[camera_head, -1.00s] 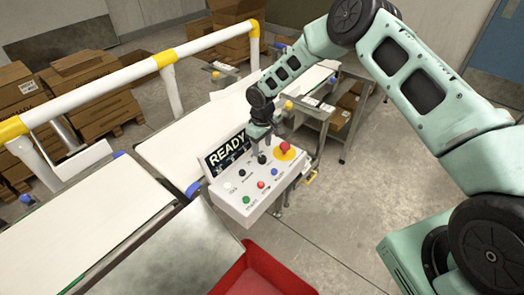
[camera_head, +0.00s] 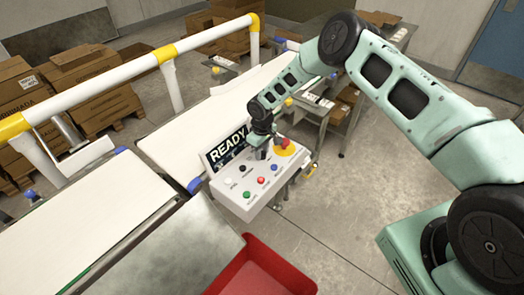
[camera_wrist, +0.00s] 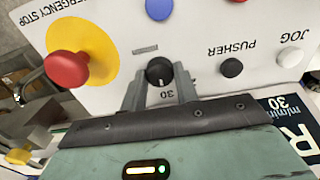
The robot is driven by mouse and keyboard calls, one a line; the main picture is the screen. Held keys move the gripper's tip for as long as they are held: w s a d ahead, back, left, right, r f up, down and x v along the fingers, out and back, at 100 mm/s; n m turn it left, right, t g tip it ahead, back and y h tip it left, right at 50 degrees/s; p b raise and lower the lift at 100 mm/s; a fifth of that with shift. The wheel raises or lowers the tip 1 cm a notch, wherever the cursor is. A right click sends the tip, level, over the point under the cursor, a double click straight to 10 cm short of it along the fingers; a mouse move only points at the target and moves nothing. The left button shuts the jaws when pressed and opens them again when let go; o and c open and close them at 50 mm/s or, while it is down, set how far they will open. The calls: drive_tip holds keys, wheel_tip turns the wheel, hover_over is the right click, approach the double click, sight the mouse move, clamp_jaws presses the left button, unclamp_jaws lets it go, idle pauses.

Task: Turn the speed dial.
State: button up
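The speed dial (camera_wrist: 160,71) is a small black knob with a light pointer line, beside the number 30 on the white control panel (camera_wrist: 205,45). In the wrist view my gripper (camera_wrist: 161,80) has one finger on each side of the dial. The fingers are apart, with what look like narrow gaps to the knob; contact is not clear. In the head view my gripper (camera_head: 262,152) is low over the panel and hides the dial. The display (camera_head: 226,147) reads READY, partly covered by my arm.
The red emergency stop (camera_wrist: 67,70) on its yellow disc is close to the gripper's side. Black pusher (camera_wrist: 231,68), white jog (camera_wrist: 291,56) and blue (camera_wrist: 159,9) buttons are near.

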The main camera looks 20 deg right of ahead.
drive_tip(key=shift+f+m+b, duration=0.15)
drive_tip(key=shift+m+b, duration=0.25)
drive_tip(key=shift+b, duration=0.6)
drive_tip(key=m+b, duration=0.2)
drive_tip(key=b, duration=0.1)
drive_tip(key=shift+f+m, duration=0.1)
drive_tip(key=shift+m, duration=0.2)
drive_tip(key=m+b, duration=0.2)
drive_tip(key=shift+m+b, duration=0.3)
drive_tip(key=shift+b, duration=0.1)
drive_tip(key=shift+r+m+b, duration=0.2)
drive_tip(key=shift+m+b, duration=1.1)
drive_tip(key=shift+m, duration=0.2)
drive_tip(key=o, duration=1)
drive_tip(key=shift+r, duration=0.1)
